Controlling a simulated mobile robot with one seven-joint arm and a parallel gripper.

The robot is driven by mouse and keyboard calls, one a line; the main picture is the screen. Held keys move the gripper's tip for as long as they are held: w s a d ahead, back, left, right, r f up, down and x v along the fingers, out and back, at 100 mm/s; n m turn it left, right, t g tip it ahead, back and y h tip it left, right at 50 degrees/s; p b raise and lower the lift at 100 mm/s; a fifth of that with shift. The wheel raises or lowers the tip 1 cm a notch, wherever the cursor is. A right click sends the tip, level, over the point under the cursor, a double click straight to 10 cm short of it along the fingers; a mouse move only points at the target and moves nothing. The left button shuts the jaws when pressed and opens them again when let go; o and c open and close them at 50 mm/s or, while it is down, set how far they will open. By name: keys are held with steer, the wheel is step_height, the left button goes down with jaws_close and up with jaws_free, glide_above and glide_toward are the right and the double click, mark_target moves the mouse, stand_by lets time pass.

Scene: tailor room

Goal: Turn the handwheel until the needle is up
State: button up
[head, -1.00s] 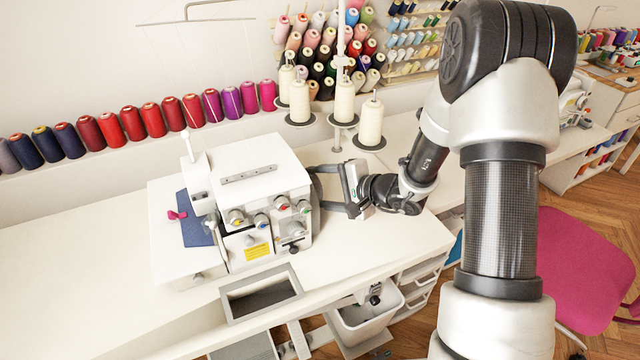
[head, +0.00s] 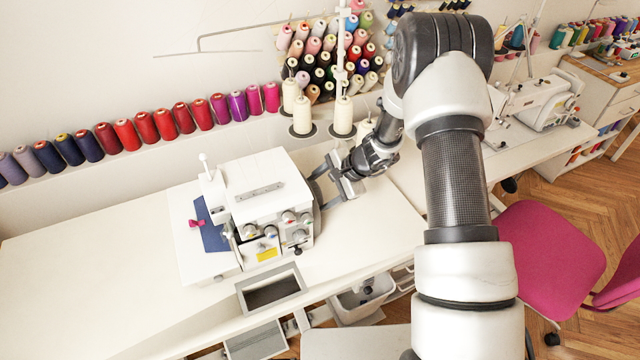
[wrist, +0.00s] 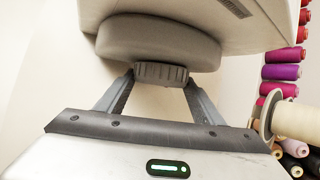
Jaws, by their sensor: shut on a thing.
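The white overlock sewing machine (head: 262,199) stands on the white table. Its dark grey handwheel (head: 317,207) is on the right side, mostly hidden in the head view. In the wrist view the handwheel (wrist: 160,40) is a broad grey disc with a smaller ribbed hub (wrist: 160,73). My gripper (head: 318,182) reaches it from the right and back. In the wrist view the two fingers of my gripper (wrist: 160,83) are on either side of the ribbed hub, shut on the handwheel. The needle is too small or hidden to make out, so its height cannot be told.
Cream thread cones (head: 303,115) stand close behind my wrist. A row of coloured spools (head: 146,127) lines the ledge at the back. A grey-rimmed bin opening (head: 270,289) is at the table's front edge. A pink chair (head: 548,258) stands at right. The table's left is clear.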

stand_by(0.4)
steer(key=o, duration=1)
steer(key=shift+o, duration=0.2)
steer(key=v, duration=1.7)
steer(key=shift+d+r, duration=0.15)
steer(key=shift+r, duration=0.05)
